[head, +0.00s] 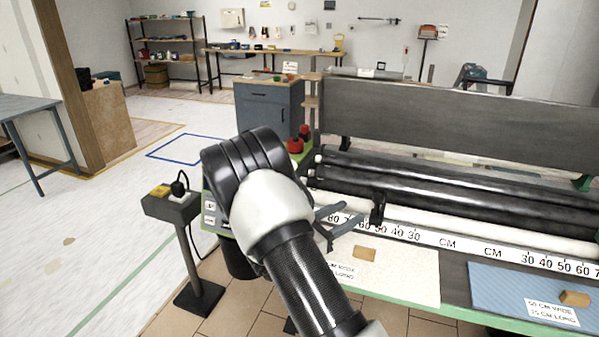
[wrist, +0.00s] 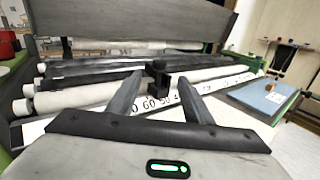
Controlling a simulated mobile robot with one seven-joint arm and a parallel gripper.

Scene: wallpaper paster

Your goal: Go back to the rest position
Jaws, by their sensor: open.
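My gripper (head: 338,226) is open in the head view, above the near edge of the pasting machine. In the wrist view its two grey fingers (wrist: 158,102) stand apart with nothing held between them. Beyond the fingertips is a small black block (wrist: 158,76), which also shows in the head view (head: 378,207) on the scale strip. I cannot tell how far the fingertips are from it. My arm hides part of the machine's left end.
The machine has black and white rollers (head: 450,198) and a centimetre scale (head: 455,243). In front lie a cream sheet (head: 405,275) and a blue sheet (head: 500,286), each with a small tan block. A socket post (head: 190,240) stands left. Open floor (head: 90,235) lies further left.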

